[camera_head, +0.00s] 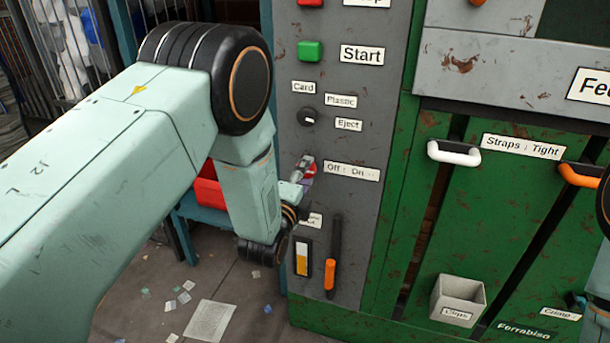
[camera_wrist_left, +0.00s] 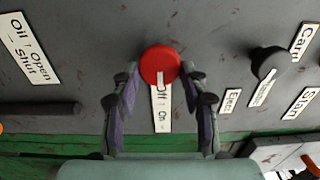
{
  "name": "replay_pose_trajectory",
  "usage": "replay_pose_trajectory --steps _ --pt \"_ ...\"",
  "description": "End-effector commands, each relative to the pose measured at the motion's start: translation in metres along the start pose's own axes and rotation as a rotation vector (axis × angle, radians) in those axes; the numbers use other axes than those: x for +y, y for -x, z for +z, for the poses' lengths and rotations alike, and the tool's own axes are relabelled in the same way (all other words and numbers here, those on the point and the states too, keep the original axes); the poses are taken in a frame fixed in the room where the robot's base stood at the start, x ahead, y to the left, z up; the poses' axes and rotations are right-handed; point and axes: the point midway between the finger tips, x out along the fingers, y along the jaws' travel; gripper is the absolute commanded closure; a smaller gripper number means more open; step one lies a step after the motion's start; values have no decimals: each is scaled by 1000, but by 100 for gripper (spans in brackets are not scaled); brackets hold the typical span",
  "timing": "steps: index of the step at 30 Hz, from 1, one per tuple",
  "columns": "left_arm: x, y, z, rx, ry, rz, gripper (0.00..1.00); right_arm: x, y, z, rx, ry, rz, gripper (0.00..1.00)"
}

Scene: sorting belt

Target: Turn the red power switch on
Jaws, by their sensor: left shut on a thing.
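The red power switch (camera_wrist_left: 160,62) is a round red knob on the grey panel, seen in the left wrist view beside the "Off : On" label (camera_wrist_left: 161,107). My left gripper (camera_wrist_left: 159,74) has one finger on each side of the knob and is shut on it. In the head view the left gripper (camera_head: 302,172) reaches the panel just left of the "Off : On" label (camera_head: 351,171). There the fingers mostly cover the knob, and which way it is turned is not clear. My right gripper is not in view.
The grey panel carries a green Start button (camera_head: 310,50) and a black selector knob (camera_head: 307,116) above the switch. Below it is a lever with an orange grip (camera_head: 330,274). Strap handles (camera_head: 453,153) and a grey Clips bin (camera_head: 458,300) are to the right.

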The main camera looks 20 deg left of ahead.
Motion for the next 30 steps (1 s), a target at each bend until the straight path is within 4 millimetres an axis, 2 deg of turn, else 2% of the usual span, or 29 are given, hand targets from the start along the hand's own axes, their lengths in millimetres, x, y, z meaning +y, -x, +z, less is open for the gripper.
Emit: replay_pose_trajectory --steps 5,6,13,23,26,30 --pt "-3 -2 2 -4 0 -8 88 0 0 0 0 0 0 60" --pt "-3 -2 2 -4 0 -8 53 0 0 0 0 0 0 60" --pt "-2 -1 1 -2 1 -5 33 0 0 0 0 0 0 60" --pt "-1 1 0 -1 1 -2 33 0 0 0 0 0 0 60" --pt "0 9 0 -1 0 0 33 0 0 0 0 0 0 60" --pt "0 31 0 -1 0 1 33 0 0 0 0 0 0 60"
